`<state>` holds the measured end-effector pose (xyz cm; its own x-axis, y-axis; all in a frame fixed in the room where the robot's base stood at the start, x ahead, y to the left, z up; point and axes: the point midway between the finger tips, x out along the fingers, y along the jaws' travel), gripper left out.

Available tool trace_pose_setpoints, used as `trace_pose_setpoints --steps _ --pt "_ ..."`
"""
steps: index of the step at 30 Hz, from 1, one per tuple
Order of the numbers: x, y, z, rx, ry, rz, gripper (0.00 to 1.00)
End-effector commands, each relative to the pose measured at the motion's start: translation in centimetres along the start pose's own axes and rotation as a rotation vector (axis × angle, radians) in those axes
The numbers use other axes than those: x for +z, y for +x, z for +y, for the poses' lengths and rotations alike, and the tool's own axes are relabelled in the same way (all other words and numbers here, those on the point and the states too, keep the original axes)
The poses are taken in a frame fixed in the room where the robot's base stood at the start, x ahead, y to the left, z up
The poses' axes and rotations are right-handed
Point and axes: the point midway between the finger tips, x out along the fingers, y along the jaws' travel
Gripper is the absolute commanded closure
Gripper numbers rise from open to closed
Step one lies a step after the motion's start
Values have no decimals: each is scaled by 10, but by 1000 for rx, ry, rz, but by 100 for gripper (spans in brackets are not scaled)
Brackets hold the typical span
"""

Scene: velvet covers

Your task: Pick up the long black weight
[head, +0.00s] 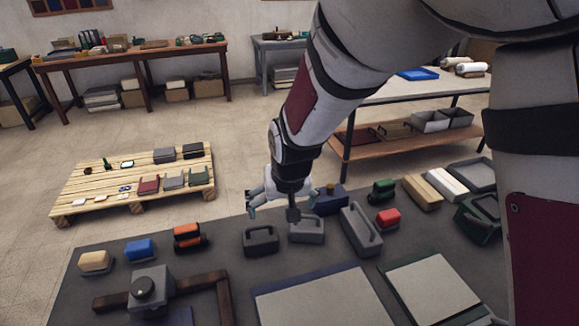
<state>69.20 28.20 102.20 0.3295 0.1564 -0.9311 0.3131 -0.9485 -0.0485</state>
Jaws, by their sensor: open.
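Three handled weights stand in a row on the dark table top. A dark grey, near-black one (261,241) is at the left, and a shorter mid-grey one (307,231) is in the middle. A long grey one (360,231) at the right is the longest and lies angled; which of them counts as the long black weight is not certain from colour alone. My gripper (276,207) is open and empty, hanging above and behind the left and middle weights. My arm and gripper hide part of the table's far edge.
The dark table (80,290) also holds a blue block (139,249), an orange-black block (188,236), a red block (388,218), a clamp-like fixture (150,288) and flat boards (325,298). A wooden pallet (75,182) with small items stands beyond, on open floor.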

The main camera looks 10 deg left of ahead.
Motion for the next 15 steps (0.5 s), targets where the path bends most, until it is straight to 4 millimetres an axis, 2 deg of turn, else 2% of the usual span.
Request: trace_pose_setpoints --steps 1,3,6,11,15 --pt "2 16 -14 7 -23 -2 0" --pt "3 33 -28 13 -45 5 0" --pt "4 49 -42 18 -67 13 0" --pt "5 65 -50 22 -79 20 0" --pt "5 88 -49 23 -78 18 0"
